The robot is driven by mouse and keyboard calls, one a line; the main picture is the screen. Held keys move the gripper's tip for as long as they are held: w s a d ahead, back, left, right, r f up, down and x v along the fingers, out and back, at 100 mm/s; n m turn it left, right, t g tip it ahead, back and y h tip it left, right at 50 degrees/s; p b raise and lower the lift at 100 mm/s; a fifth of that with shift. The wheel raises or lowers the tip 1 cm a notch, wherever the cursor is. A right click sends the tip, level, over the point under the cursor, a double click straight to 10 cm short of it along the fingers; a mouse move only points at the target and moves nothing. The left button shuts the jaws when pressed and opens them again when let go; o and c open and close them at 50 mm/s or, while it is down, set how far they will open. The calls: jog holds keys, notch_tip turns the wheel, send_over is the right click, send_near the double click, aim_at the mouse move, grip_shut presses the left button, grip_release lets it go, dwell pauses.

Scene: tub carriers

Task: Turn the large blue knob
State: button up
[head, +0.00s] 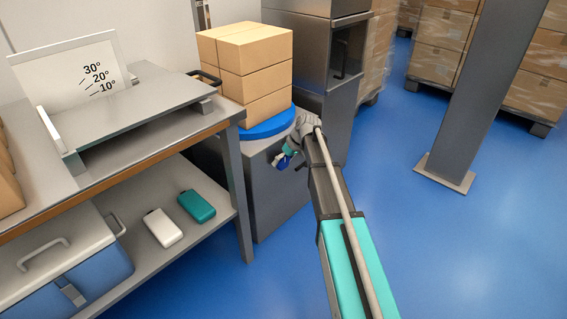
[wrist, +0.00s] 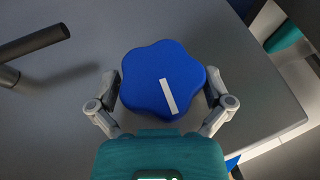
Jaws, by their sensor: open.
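The large blue knob (wrist: 155,75) has a lobed rim and a white stripe from near its middle towards its lower edge, tilted slightly. It sits on a grey panel (wrist: 60,110) in the wrist view. My gripper (wrist: 164,84) is open, with one finger at the left side of the knob and one at the right. The fingers are close to the rim; I cannot tell if they touch it. In the head view my gripper (head: 287,158) is at the front of a grey cabinet (head: 270,195), and the arm and gripper largely hide the knob.
A dark bar handle (wrist: 35,42) stands at the upper left of the panel. Stacked cartons (head: 255,55) rest on a blue round plate (head: 268,124) atop the cabinet. A workbench (head: 190,115) with an angle-marked board (head: 85,70) stands left. Blue floor is open to the right, before a post (head: 480,90).

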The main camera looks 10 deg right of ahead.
jog(key=c, duration=0.7)
jog(key=shift+d, duration=0.2)
jog(key=shift+c, duration=0.4)
jog(key=shift+a, duration=0.1)
jog(key=shift+t+h, duration=0.3)
jog(key=shift+h, duration=0.1)
jog(key=shift+s+a+n+t+h+p, duration=0.1)
jog(key=shift+n+t+h+p, duration=0.2)
jog(key=shift+t+h+p, duration=0.1)
jog(key=n+t+h+b, duration=0.1)
jog(key=t+h, duration=0.1)
jog(key=h, duration=0.2)
jog(key=shift+f+t, duration=0.15)
jog(key=shift+t, duration=0.25)
jog(key=n+t+h+b, duration=0.1)
jog(key=t+h+b, duration=0.2)
jog(key=b, duration=0.1)
jog(key=shift+f+h, duration=0.1)
jog(key=shift+h, duration=0.2)
jog(key=shift+w+r+n+t+h+b, duration=0.1)
jog(key=shift+n+t+h+b, duration=0.05)
jog(key=shift+t+h+b, duration=0.4)
jog(key=shift+w+r+n+t+h+b, duration=0.15)
jog(key=shift+t+h+b, duration=0.15)
jog(key=shift+b, duration=0.45)
